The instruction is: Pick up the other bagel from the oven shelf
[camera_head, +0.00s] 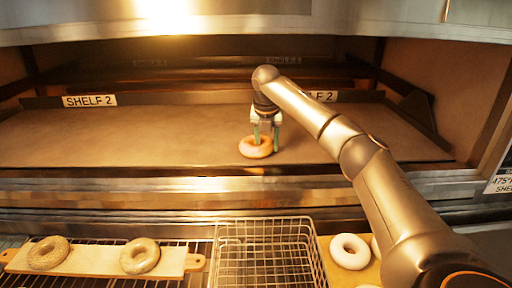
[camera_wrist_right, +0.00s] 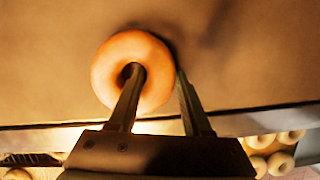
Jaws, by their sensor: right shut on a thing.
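A golden bagel (camera_head: 256,148) sits at the front part of the oven shelf (camera_head: 150,135), which is labelled SHELF 2. My right gripper (camera_head: 265,140) reaches down from above and is shut on the bagel's ring. In the right wrist view one finger goes into the hole of the bagel (camera_wrist_right: 106,66) and the other lies along its outer right side; the gripper (camera_wrist_right: 159,75) also shows there. The bagel appears at shelf level; I cannot tell whether it touches the shelf. My left gripper is not in view.
A wire basket (camera_head: 222,250) stands below the oven front. To its left, a wooden board (camera_head: 95,260) bears two seeded bagels (camera_head: 140,256) on a rack. To its right lie pale bagels (camera_head: 350,251). The rest of the shelf is bare.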

